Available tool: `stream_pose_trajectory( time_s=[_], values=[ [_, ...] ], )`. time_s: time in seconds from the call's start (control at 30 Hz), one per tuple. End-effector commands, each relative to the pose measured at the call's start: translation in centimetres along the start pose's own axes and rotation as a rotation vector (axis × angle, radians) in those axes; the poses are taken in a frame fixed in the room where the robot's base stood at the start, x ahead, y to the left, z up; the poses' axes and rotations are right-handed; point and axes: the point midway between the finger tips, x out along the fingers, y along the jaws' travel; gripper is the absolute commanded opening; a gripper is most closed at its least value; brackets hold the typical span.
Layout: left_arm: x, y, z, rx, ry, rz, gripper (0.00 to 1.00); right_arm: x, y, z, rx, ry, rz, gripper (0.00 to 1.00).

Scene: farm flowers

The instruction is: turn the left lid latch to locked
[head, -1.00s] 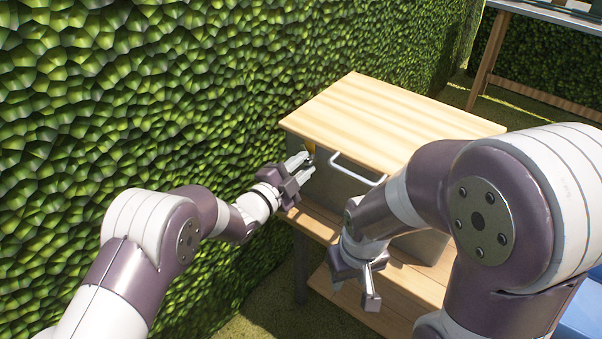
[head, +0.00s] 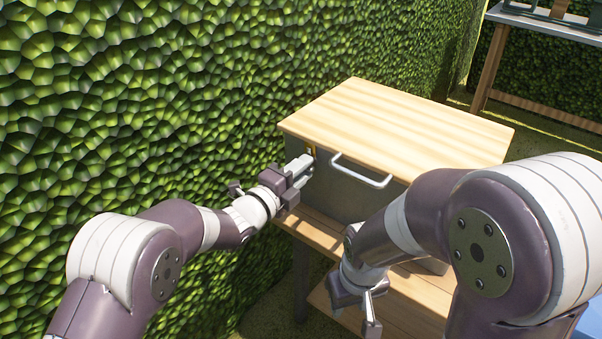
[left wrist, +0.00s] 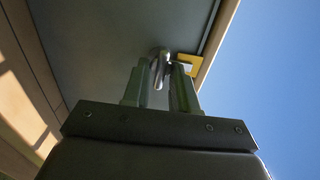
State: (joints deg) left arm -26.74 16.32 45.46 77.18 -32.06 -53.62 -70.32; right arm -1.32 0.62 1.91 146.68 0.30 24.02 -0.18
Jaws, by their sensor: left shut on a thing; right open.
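A grey box (head: 335,192) with a pale wooden lid (head: 400,118) stands on a wooden shelf bench. My left gripper (head: 303,163) is at the upper left of the box's front, just under the lid. In the left wrist view my left gripper (left wrist: 162,85) is shut on the grey latch handle (left wrist: 159,66), whose rounded end shows between the fingers. The yellow latch plate (left wrist: 189,65) lies beside the right finger; a bit of it also shows in the head view. My right gripper (head: 372,310) is open and empty, low in front of the bench.
A white bar handle (head: 362,172) runs along the box front, right of my left gripper. A leafy hedge wall (head: 150,90) stands close on the left. The bench (head: 318,232) has a lower shelf. Another table (head: 545,28) stands at the far right.

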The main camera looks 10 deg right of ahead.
Motion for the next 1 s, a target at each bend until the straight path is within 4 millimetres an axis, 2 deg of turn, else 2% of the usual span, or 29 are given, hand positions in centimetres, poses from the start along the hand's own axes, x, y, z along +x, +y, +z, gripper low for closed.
stream_pose_trajectory(
  time_s=[0.37,0.4,0.47,0.77,0.87,1.0],
  values=[
    [0.0,0.2,0.0,0.003,0.001,0.005,0.0,0.1,0.0,0.0,0.0,0.0,0.0,0.43],
    [0.0,0.2,0.0,0.003,0.001,0.005,0.34,0.1,0.0,0.0,0.0,0.0,0.0,0.43],
    [0.0,0.2,0.0,0.003,0.0,0.004,0.5,0.1,0.0,0.0,0.0,0.0,0.0,0.43],
    [-0.2,0.0,0.0,0.003,0.0,0.001,0.5,-0.1,0.0,0.0,0.0,0.0,0.0,0.43],
    [-1.5,-0.1,0.1,0.002,-0.001,0.003,0.5,-0.5,0.0,-0.1,0.0,0.0,0.0,0.43],
    [-5.2,-0.3,0.1,0.001,-0.003,0.003,0.5,-1.4,0.0,-0.2,0.0,0.0,0.0,0.43]
  ],
)
